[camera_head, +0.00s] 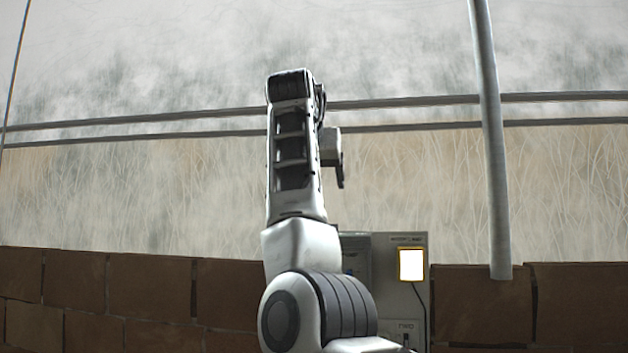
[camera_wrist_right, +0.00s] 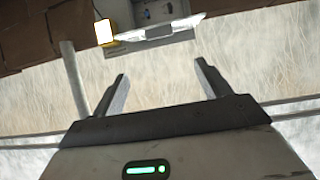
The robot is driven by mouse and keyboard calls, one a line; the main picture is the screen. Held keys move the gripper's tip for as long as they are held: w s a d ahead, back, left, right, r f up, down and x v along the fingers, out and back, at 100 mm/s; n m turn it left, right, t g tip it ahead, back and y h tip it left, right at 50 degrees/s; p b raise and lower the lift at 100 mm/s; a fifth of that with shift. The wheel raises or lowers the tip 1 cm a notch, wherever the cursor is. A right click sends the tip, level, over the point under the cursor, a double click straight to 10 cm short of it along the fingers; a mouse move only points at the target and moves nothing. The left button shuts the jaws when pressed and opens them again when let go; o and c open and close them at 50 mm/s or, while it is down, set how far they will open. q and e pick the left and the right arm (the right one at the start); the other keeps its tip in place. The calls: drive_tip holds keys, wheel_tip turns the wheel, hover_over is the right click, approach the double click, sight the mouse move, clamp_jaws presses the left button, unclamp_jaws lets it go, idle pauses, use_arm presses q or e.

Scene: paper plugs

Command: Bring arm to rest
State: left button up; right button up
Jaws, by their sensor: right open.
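My right arm rises through the middle of the head view, and its links hide part of the scene behind it. Part of my right gripper (camera_head: 338,170) shows at the right side of the raised arm. In the right wrist view my right gripper (camera_wrist_right: 160,73) is open, with nothing between its two spread fingers. My left gripper is not in view.
A grey panel (camera_head: 418,308) stands behind my arm, partly hidden by it. It bears a bright yellow-framed square (camera_head: 411,264) with a dark cable, also lit in the wrist view (camera_wrist_right: 104,32). A brown block wall (camera_head: 150,287), rails and a grey post (camera_head: 492,150) stand behind.

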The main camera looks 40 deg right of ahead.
idle(0.4)
